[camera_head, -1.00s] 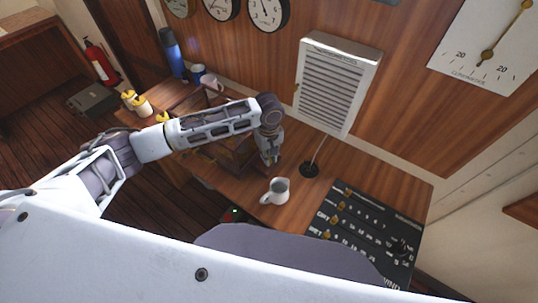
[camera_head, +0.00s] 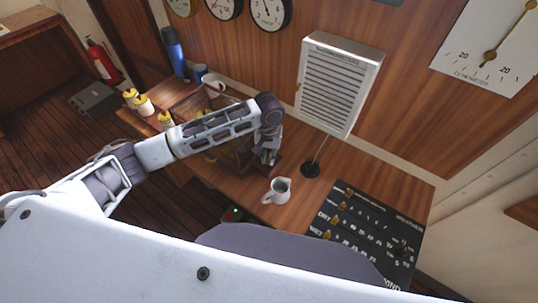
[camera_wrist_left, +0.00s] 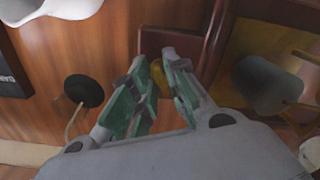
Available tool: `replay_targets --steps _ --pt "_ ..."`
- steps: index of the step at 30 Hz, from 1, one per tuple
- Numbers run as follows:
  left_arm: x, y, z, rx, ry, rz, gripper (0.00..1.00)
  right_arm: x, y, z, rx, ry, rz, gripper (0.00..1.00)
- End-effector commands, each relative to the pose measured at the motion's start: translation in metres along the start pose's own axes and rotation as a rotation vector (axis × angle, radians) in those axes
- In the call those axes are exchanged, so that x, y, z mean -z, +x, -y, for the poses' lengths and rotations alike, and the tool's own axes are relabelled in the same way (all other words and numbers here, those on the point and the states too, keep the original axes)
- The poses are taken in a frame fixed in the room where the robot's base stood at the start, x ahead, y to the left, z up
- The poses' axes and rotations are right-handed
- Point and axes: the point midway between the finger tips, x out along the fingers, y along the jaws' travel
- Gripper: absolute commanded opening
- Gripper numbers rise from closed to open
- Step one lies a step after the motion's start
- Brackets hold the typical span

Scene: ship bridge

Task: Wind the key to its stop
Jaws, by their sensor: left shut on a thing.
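My left gripper (camera_head: 268,159) is low over the desk, at the right side of a dark wooden frame-like case (camera_head: 238,158). In the left wrist view, the green-padded fingers (camera_wrist_left: 156,66) close around a small brass piece (camera_wrist_left: 157,74), which looks like the key. Only a bit of it shows between the fingertips. The case's dark red-brown edge (camera_wrist_left: 215,36) lies just beyond and to the right of the fingers in that view. The key is hidden in the head view, and I cannot read how far it is turned. My right gripper is not in view.
A white jug (camera_head: 277,190) stands in front of the gripper. A black-based stand (camera_head: 310,170) with a thin rod is to its right. A labelled black panel (camera_head: 366,232) covers the desk's right end.

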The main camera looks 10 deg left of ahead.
Motion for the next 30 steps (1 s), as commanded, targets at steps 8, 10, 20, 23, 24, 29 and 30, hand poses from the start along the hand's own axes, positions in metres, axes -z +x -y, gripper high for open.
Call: replay_targets --steps 8,10,20,23,24,29,30 --pt "0.0008 -0.0011 0.0016 0.000 0.197 -0.002 0.00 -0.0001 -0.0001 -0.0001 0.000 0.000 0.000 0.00" --pt "0.0009 -0.0010 0.0020 0.000 0.248 -0.002 0.00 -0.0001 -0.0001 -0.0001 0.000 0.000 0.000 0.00" --pt "0.0019 -0.0011 0.0037 0.000 0.474 -0.003 0.00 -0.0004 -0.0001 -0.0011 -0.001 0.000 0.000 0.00" --pt "0.0022 -0.0012 0.0041 0.000 0.528 -0.003 0.00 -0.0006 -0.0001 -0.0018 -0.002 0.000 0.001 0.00" --pt "0.0023 -0.0013 0.0042 0.000 0.547 -0.003 0.00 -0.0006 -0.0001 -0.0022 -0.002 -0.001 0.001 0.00" --pt "0.0026 -0.0013 0.0045 0.000 0.602 -0.004 0.00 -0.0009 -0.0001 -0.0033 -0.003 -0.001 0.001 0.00" --pt "0.0027 -0.0013 0.0046 0.000 0.611 -0.004 0.00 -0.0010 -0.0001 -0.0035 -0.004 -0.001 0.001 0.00"
